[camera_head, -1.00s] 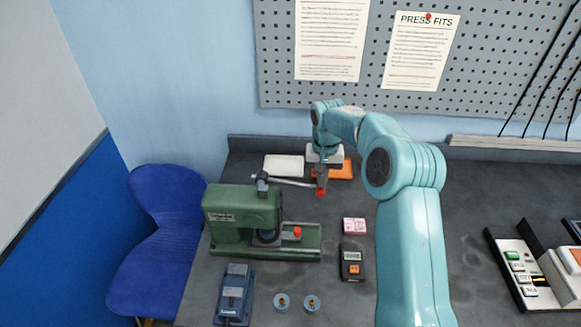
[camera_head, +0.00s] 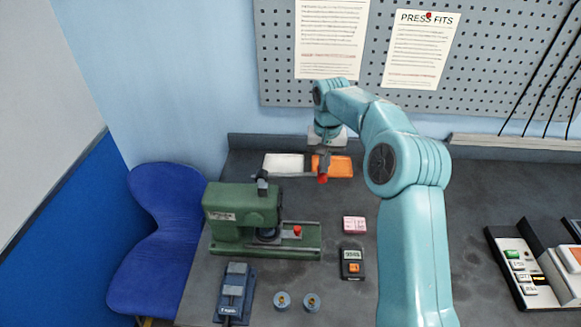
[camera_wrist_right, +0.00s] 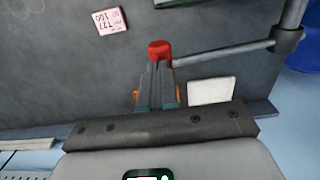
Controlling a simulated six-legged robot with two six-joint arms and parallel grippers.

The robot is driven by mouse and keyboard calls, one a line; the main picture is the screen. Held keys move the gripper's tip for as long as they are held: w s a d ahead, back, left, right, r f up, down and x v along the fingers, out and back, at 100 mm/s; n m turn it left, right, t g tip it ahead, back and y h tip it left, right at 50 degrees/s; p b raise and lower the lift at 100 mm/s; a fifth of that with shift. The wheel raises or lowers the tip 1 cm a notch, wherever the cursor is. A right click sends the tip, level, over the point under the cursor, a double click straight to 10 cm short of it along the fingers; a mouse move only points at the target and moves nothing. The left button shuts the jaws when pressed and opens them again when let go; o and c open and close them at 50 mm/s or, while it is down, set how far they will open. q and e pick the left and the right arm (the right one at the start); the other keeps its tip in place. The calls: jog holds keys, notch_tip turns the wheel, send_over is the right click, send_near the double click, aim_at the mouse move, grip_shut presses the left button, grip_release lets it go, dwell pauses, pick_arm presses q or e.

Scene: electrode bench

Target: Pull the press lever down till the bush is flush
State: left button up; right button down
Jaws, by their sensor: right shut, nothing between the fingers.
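The green press (camera_head: 232,203) stands on the left of the bench. Its grey lever runs right from the hub (camera_head: 262,182) and ends in a red knob (camera_head: 322,179). The lever rod (camera_wrist_right: 225,51) and the red knob (camera_wrist_right: 160,49) show clearly in the wrist view. My right gripper (camera_head: 324,170) is shut and empty, its tips right at the knob; I cannot tell whether they touch it. The same fingers (camera_wrist_right: 159,72) point at the knob in the wrist view. The bush under the press ram cannot be made out. My left gripper is out of view.
A red piece (camera_head: 297,231) sits on the press base.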

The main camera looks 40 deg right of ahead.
jog(key=shift+w+a+r, duration=0.15)
jog(key=shift+r, duration=0.65)
jog(key=shift+w+a+r, duration=0.15)
jog(key=shift+r, duration=0.65)
jog(key=shift+w+a+r, duration=0.15)
jog(key=shift+r, duration=0.65)
notch_tip(320, 180, up, 5)
jog(key=shift+r, duration=0.1)
